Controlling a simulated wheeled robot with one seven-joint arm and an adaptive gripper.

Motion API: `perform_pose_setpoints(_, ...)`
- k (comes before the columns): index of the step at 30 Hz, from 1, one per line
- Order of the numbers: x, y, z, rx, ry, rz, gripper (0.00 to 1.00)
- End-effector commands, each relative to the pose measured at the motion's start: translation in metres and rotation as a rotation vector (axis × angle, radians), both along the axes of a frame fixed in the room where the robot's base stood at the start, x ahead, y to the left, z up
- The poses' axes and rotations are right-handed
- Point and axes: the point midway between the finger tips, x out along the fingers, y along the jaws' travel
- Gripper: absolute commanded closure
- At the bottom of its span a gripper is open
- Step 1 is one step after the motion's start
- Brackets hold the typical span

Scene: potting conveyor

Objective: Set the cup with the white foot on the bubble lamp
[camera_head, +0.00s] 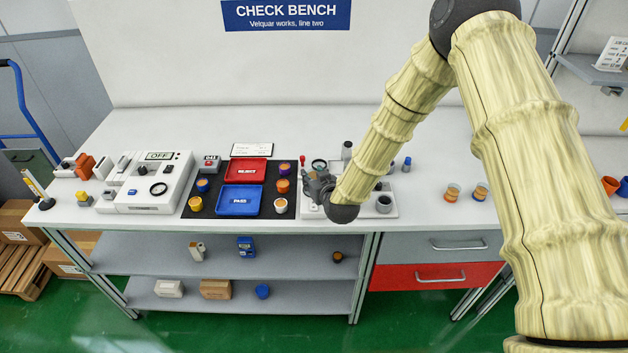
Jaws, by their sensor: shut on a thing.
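My gripper (309,181) is low over the left end of a pale fixture plate, right of the black mat. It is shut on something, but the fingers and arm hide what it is. A cup with a pale lower part and a brown-orange top (281,205) stands at the mat's lower right, apart from my gripper. Other orange and dark cups (283,186) stand on the mat, too small to make out their feet. I cannot tell for certain which thing is the bubble lamp. A round dark-rimmed glass piece (319,164) stands just behind my gripper.
A red REJECT tray (248,170) and a blue PASS tray (240,199) lie on the black mat. A white meter reading OFF (157,181) stands left. A grey ring-shaped holder (384,204) is right of my arm. Two banded cups (453,192) stand farther right. The bench's back is clear.

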Motion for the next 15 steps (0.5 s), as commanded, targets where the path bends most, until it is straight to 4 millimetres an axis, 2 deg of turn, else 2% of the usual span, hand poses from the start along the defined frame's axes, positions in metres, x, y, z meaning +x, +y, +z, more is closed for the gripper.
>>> perform_pose_setpoints(6, 0.0, 0.001, -0.017, 0.0, 0.0, 0.001, 0.85)
perform_pose_setpoints(15, 0.0, 0.001, -0.019, -0.001, 0.0, 0.001, 0.85)
